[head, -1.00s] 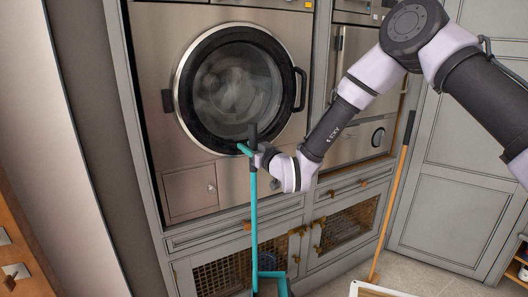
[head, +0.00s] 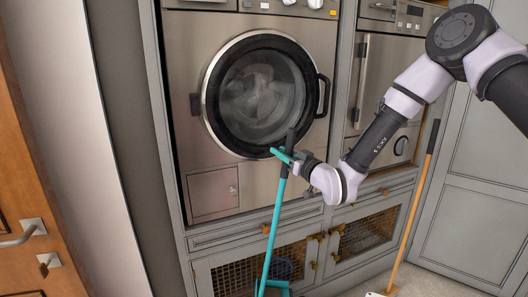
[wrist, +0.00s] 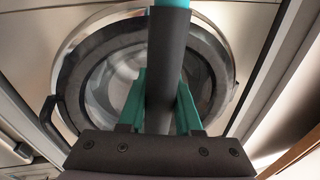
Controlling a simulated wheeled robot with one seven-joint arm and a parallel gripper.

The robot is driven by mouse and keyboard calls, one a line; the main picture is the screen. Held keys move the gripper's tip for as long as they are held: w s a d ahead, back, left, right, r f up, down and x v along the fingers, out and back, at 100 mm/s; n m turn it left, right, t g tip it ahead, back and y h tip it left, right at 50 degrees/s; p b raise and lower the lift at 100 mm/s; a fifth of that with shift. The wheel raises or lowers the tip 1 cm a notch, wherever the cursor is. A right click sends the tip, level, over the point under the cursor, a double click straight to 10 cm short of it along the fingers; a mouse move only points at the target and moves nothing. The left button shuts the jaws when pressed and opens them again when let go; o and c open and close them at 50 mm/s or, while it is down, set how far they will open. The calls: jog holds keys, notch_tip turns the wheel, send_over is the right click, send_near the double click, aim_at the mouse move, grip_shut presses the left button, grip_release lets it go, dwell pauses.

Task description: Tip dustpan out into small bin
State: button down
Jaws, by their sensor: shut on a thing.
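The dustpan (head: 268,250) has a long teal handle with a dark grip at its top. The handle leans, and its lower end with part of the teal pan runs off the bottom of the head view. My gripper (head: 291,158) is shut on the dustpan's handle near the dark grip. In the wrist view the dark grip (wrist: 168,62) passes between the teal fingers of my gripper (wrist: 161,105). Whatever lies in the pan is out of sight. The small bin cannot be made out in either view.
A front-loading washer (head: 262,95) stands behind the handle, above cabinets with mesh doors (head: 285,262). A wooden-handled tool (head: 412,212) leans at the right. A wooden door (head: 25,215) is at the left. Some bare floor shows at the lower right.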

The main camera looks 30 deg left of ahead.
jog(key=w+d+f+m+t, duration=0.1)
jog(key=w+d, duration=0.3)
jog(key=d, duration=0.4)
jog(key=w+d+f+m+y, duration=0.15)
jog(key=w+d, duration=0.25)
jog(key=d, duration=0.4)
jog(key=w+d+m+t, duration=0.1)
jog(key=w+d+m, duration=0.1)
jog(key=w+d, duration=0.45)
jog(key=w+d+f+m+t, duration=0.1)
jog(key=w+d+f, duration=0.3)
jog(key=d, duration=0.6)
jog(key=w+d+f+m+t, duration=0.2)
jog(key=w+d+f+m, duration=0.2)
jog(key=d+f, duration=0.5)
jog(key=w+d+f+m+t, duration=0.2)
jog(key=w+d+f, duration=0.2)
jog(key=d+f, duration=0.3)
jog(key=d+h, duration=0.1)
jog(key=d, duration=0.3)
jog(key=shift+w+d+f+m, duration=0.15)
jog(key=shift+w+d+m, duration=0.1)
jog(key=shift+m, duration=0.1)
